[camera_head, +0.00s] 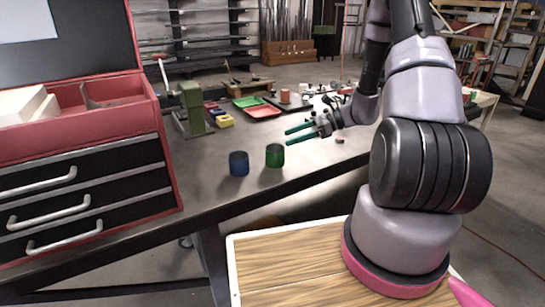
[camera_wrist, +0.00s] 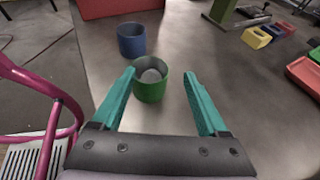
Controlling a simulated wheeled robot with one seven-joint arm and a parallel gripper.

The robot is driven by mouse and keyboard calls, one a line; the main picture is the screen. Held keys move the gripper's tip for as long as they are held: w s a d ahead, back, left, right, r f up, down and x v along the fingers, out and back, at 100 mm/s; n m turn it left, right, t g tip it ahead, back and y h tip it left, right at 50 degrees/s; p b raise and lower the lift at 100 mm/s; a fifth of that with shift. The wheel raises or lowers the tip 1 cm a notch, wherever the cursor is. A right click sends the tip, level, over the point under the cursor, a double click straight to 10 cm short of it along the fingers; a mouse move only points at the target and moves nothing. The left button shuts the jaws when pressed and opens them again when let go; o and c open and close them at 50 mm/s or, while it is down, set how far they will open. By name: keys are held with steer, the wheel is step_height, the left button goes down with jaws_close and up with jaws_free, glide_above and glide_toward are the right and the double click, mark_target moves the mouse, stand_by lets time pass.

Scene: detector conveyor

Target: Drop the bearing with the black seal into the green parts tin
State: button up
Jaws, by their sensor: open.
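The green parts tin (camera_head: 274,156) stands upright on the workbench, near its front edge. In the wrist view the green tin (camera_wrist: 149,92) appears between my fingers, and a pale grey round shape shows inside; I cannot tell whether it is a bearing or the tin's floor. My gripper (camera_head: 287,136) is open, its teal fingers apart, just behind and to the right of the tin in the head view. The open gripper (camera_wrist: 159,75) holds nothing in the wrist view. A small dark piece (camera_head: 340,140) lies on the bench beneath my arm; I cannot make out a black seal on it.
A blue tin (camera_head: 239,164) stands left of the green one. A red tool chest (camera_head: 158,140) fills the left. A green vise-like stand (camera_head: 192,106), small coloured bins (camera_head: 225,121), a red tray (camera_head: 262,112) and a green tray (camera_head: 247,101) stand farther back. Bare bench lies around the tins.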

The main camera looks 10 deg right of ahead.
steer(key=v, duration=0.7)
steer(key=s+a+r+n+t+h, duration=0.1)
steer(key=s+r+n+h, duration=0.2)
steer(key=r, duration=0.6)
steer(key=s+a+r+n+t+h, duration=0.1)
steer(key=s+r+n+h, duration=0.3)
steer(key=s+r+n, duration=0.4)
steer(key=s+a+r+n+t+h, duration=0.2)
steer(key=s+a+r+n+h, duration=0.1)
steer(key=s+r, duration=0.5)
step_height(320, 180, up, 3)
steer(key=n+h, duration=0.1)
steer(key=n, duration=0.1)
steer(key=shift+s+a+r+n, duration=0.15)
steer(key=shift+s+a+n, duration=0.15)
steer(key=shift+s, duration=0.1)
